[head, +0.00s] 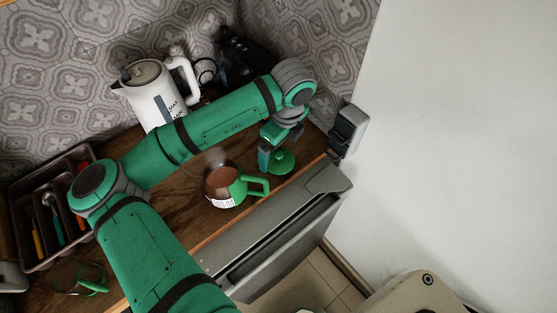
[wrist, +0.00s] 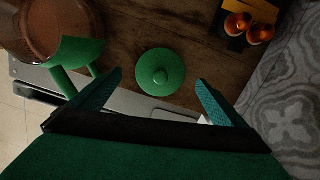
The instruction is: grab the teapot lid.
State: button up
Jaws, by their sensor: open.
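The teapot lid (wrist: 158,74) is a round green disc with a small knob, lying flat on the wooden counter. In the head view the lid (head: 284,163) shows partly beside my gripper (head: 268,158). In the wrist view my gripper (wrist: 160,92) is open, with its two teal fingers apart and the lid between and just beyond their tips. It does not hold the lid. The teapot (head: 220,187) is a glass pot with brown contents and a green handle, left of the lid. It also shows at upper left in the wrist view (wrist: 50,25).
A white kettle (head: 152,95) stands at the back of the counter. A cutlery tray (head: 22,190) is at the left. A black item with orange cups (wrist: 240,28) is near the tiled wall. The counter's front edge is close to the lid, above a grey appliance (head: 280,235).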

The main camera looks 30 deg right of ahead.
aim_at(279, 155)
jog(key=shift+w+f, duration=0.2)
jog(key=shift+f, duration=1.7)
jog(key=c, duration=1.1)
